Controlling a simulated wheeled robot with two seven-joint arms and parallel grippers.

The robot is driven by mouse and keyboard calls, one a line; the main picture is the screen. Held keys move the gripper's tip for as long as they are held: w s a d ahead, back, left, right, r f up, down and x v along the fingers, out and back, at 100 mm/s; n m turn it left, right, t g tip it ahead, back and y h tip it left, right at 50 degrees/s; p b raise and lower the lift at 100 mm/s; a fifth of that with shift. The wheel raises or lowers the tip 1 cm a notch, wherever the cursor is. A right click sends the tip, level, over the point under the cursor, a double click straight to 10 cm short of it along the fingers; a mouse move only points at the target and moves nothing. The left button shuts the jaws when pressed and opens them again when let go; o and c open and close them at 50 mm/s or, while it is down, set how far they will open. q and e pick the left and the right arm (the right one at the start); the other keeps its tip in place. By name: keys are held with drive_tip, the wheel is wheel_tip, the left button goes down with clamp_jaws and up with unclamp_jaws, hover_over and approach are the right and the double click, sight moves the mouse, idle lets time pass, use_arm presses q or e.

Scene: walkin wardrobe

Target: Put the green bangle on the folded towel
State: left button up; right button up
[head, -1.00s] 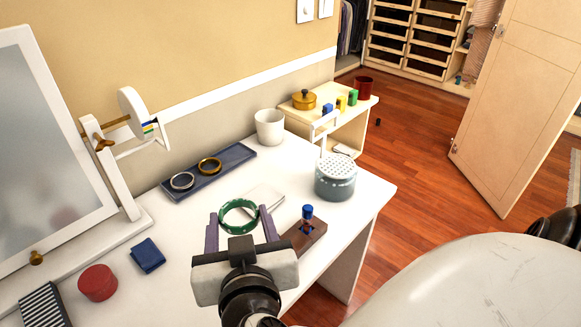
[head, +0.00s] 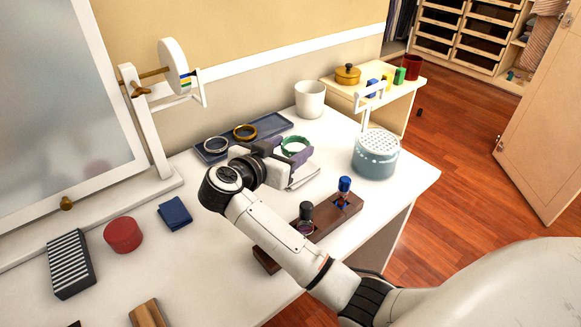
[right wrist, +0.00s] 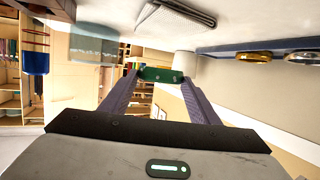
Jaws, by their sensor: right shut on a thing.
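The green bangle (head: 295,146) is held at the fingertips of my right gripper (head: 288,151), above the white table. In the right wrist view the bangle (right wrist: 160,75) sits edge-on between the two purple fingers (right wrist: 158,84). The white folded towel (head: 301,177) lies on the table just below and beside the gripper in the head view, partly hidden by it. In the tilted right wrist view the folded towel (right wrist: 178,15) is at the top, apart from the bangle. My left gripper is not in view.
A blue tray (head: 273,125) with a silver bangle (head: 216,144) and a gold bangle (head: 245,131) lies behind the gripper. A white cup (head: 310,99), a blue-grey perforated pot (head: 376,157) and a dark wooden holder (head: 337,212) stand nearby.

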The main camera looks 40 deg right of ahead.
drive_tip(key=shift+f+b, duration=0.4)
drive_tip(key=shift+f, duration=2)
drive_tip(key=shift+f, duration=0.2)
drive_tip(key=o, duration=1.1)
drive_tip(key=shift+o, duration=0.2)
drive_tip(key=shift+a+r, duration=0.3)
drive_tip(key=p+v, duration=0.1)
drive_tip(key=v, duration=1)
drive_tip(key=shift+s+a+r, duration=0.1)
drive_tip(key=shift+s+a, duration=0.05)
drive_tip(key=shift+s, duration=0.05)
